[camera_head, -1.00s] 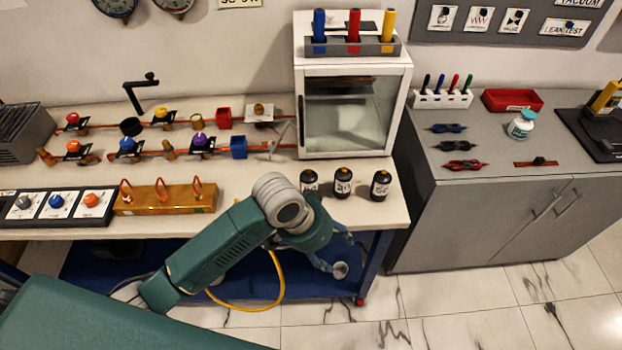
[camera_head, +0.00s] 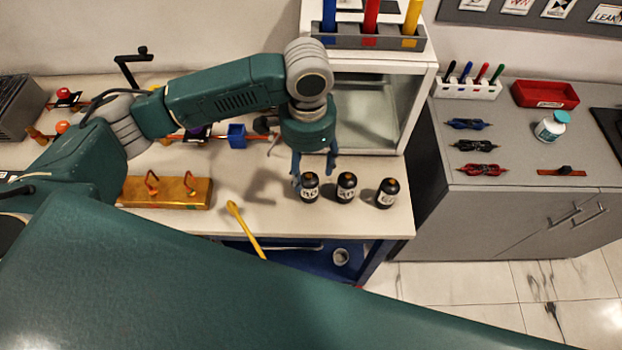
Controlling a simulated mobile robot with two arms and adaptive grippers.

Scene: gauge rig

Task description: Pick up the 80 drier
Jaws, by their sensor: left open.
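Three black driers with white labels stand upright in a row near the front edge of the bench. The left drier (camera_head: 309,188) has a label that seems to read 80, though the print is small. The middle drier (camera_head: 345,189) and the right drier (camera_head: 386,194) stand beside it. My left gripper (camera_head: 314,175) points down with its fingers apart, just above and behind the left drier. It holds nothing. I cannot tell whether a finger touches that drier. My right gripper is not in view.
A white glass-fronted cabinet (camera_head: 419,110) stands close behind the driers. A grey cupboard (camera_head: 520,205) with leads and a white jar (camera_head: 552,126) stands right.

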